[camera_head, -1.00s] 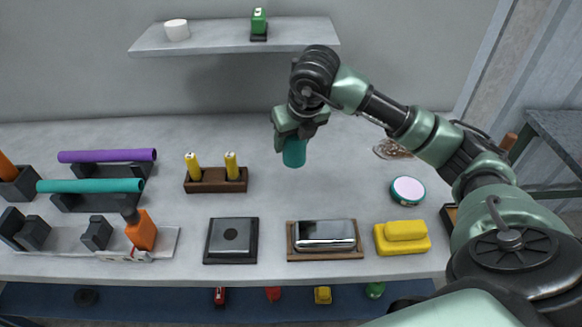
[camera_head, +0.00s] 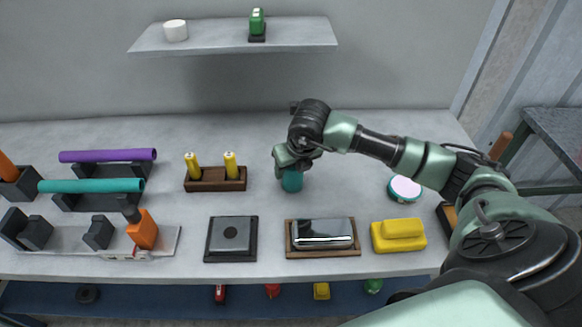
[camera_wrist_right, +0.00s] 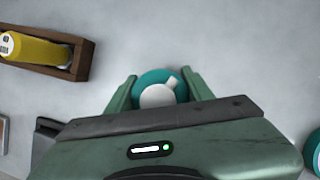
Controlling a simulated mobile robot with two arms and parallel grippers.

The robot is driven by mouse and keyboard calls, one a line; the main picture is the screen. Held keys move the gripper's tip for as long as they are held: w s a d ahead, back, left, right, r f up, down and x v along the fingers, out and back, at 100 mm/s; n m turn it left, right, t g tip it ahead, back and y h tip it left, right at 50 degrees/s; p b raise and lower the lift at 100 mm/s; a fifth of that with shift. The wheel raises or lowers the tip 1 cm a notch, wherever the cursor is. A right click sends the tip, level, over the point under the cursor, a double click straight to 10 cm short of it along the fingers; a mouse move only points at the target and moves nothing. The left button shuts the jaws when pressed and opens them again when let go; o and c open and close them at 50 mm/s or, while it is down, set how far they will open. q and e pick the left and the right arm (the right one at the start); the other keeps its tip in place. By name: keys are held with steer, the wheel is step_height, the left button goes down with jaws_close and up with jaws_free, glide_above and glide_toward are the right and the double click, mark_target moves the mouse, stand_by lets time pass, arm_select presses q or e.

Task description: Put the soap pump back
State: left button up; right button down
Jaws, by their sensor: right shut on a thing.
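The soap pump is a teal cylinder (camera_head: 292,181) at the middle of the table, below my right gripper (camera_head: 294,163). In the right wrist view the soap pump (camera_wrist_right: 157,88) shows from above, with a teal body and a white pump head. The fingers of my right gripper (camera_wrist_right: 158,94) are on either side of it, shut on it. The pump looks upright. Its base appears at or very near the table top; I cannot tell if it touches. My left gripper is not in view.
A wooden holder (camera_head: 216,186) with two yellow cylinders stands to the left. A muffler on a wooden tray (camera_head: 322,252), a dark square plate (camera_head: 231,256) and a yellow block (camera_head: 399,237) lie in front. A shelf (camera_head: 210,46) hangs behind.

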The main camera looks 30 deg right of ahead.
steer(key=shift+f, duration=0.2)
steer(key=c, duration=0.6)
jaws_free()
steer(key=shift+r, duration=0.1)
steer(key=shift+r, duration=0.1)
steer(key=shift+r, duration=0.2)
steer(key=b+v, duration=0.1)
steer(key=v, duration=1)
steer(key=shift+s+r, duration=0.25)
steer(key=shift+r, duration=0.05)
